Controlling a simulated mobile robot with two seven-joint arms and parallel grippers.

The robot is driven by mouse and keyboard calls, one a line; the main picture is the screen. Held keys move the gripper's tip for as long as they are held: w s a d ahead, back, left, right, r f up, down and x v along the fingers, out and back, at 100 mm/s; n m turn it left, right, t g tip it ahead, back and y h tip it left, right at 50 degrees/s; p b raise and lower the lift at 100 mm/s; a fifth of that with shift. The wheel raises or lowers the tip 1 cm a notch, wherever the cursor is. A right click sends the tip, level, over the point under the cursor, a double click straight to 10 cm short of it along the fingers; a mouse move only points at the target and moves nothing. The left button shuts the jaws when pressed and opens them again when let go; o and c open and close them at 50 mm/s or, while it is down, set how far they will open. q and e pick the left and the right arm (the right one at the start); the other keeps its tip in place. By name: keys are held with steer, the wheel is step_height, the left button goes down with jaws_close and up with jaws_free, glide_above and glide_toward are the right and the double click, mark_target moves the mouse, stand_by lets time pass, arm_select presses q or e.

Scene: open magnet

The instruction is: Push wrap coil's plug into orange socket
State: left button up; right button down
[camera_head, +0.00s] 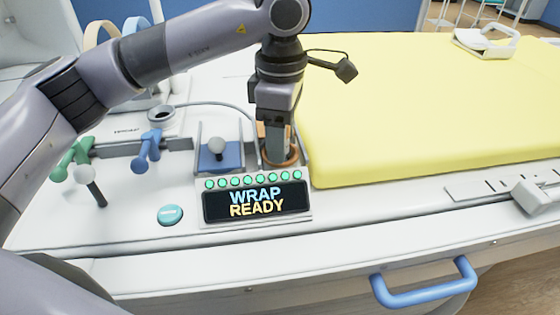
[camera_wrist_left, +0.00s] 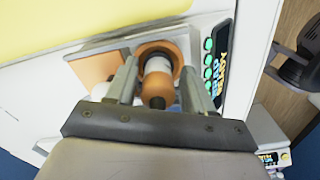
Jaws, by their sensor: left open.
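The orange socket (camera_head: 293,157) is a round ring on the console beside the yellow mattress, partly hidden by my left gripper (camera_head: 279,158). In the left wrist view the socket's orange ring (camera_wrist_left: 146,48) surrounds a plug (camera_wrist_left: 157,66) with a white band and an orange end. The plug appears to sit in the ring; how deep it sits I cannot tell. My left gripper (camera_wrist_left: 157,88) is open, its two fingers on either side of the plug. The display (camera_head: 258,202) reads "WRAP READY" under a row of lit green lamps. My right gripper is not in view.
A blue holder (camera_head: 220,158) with a grey knob stands left of the socket. Green and blue handles (camera_head: 147,150) and a teal button (camera_head: 170,214) are farther left. The yellow mattress (camera_head: 420,110) borders the socket. A blue rail handle (camera_head: 425,288) is at the front.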

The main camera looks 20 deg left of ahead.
arm_select(q)
steer(key=shift+w, duration=0.1)
step_height(320, 180, up, 7)
steer(key=shift+r, duration=0.1)
stand_by(0.6)
